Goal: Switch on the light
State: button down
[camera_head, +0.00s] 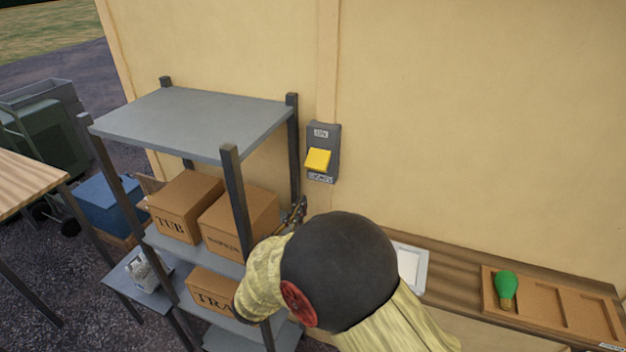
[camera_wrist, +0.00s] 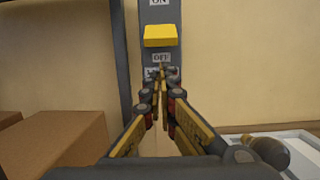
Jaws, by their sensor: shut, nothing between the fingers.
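The light switch (camera_head: 322,153) is a dark grey box on the yellow wall, with a yellow rocker (camera_head: 317,160) and a label at its top and bottom. In the wrist view the rocker (camera_wrist: 160,36) sits between the words ON above and OFF below, and its lower part juts out. My gripper (camera_wrist: 159,76) is shut and empty, with its fingertips just below the rocker in that view, over the lower labels. In the head view my gripper (camera_head: 299,208) is below and left of the switch, partly hidden by my arm. Contact with the switch cannot be made out.
A grey shelf rack (camera_head: 190,118) stands left of the switch, its post close to my gripper. It holds cardboard boxes (camera_head: 185,205).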

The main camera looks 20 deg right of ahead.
aim_at(318, 160)
jog(key=x, duration=1)
jog(key=shift+b, duration=0.4)
jog(key=shift+s+r+p, duration=0.1)
jog(key=shift+r+p, duration=0.05)
jog(key=shift+p, duration=0.15)
jog(key=shift+s+r+g+p, duration=0.1)
jog(key=shift+g+p, duration=0.2)
jog(key=shift+p, duration=0.2)
